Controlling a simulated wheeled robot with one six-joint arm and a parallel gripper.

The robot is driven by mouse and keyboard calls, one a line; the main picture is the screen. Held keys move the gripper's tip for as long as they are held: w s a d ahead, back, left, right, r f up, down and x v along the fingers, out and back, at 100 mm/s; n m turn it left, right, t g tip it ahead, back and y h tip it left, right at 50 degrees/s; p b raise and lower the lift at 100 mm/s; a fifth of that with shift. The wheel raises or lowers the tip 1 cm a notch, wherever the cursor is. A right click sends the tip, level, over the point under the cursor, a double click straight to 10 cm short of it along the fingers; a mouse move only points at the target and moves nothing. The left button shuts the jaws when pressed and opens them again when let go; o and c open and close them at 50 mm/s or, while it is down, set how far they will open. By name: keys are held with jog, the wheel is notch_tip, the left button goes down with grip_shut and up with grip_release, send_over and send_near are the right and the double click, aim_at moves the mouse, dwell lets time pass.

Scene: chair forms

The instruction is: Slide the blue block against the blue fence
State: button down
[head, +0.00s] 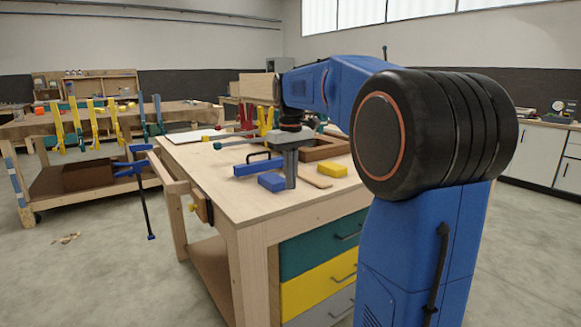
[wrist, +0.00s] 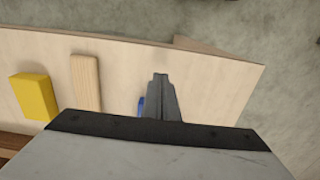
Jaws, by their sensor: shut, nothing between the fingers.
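The blue block (head: 271,182) lies flat on the workbench top, near its front edge. The blue fence (head: 247,169), a long low bar, lies just behind it; a narrow strip of wood seems to show between them. My gripper (head: 291,184) points down with its fingers shut and empty, at the block's right end. Its tips are low by the bench top; I cannot tell whether they touch the block. In the wrist view my shut gripper (wrist: 160,78) hides most of a blue piece (wrist: 140,106), which shows only as a sliver.
A flat wooden strip (head: 314,181) and a yellow block (head: 333,170) lie right of my gripper. A wooden tray (head: 325,150) stands behind them. A black handle-like piece (head: 258,154) is by the fence. The bench top (head: 225,190) left of the block is clear.

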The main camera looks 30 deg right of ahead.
aim_at(274, 179)
notch_tip(274, 179, down, 2)
jog(key=shift+f, duration=0.1)
jog(key=shift+w, duration=2)
jog(key=shift+w+a, duration=0.1)
jog(key=w, duration=0.5)
jog(key=shift+w, duration=0.3)
jog(key=shift+s+a, duration=0.1)
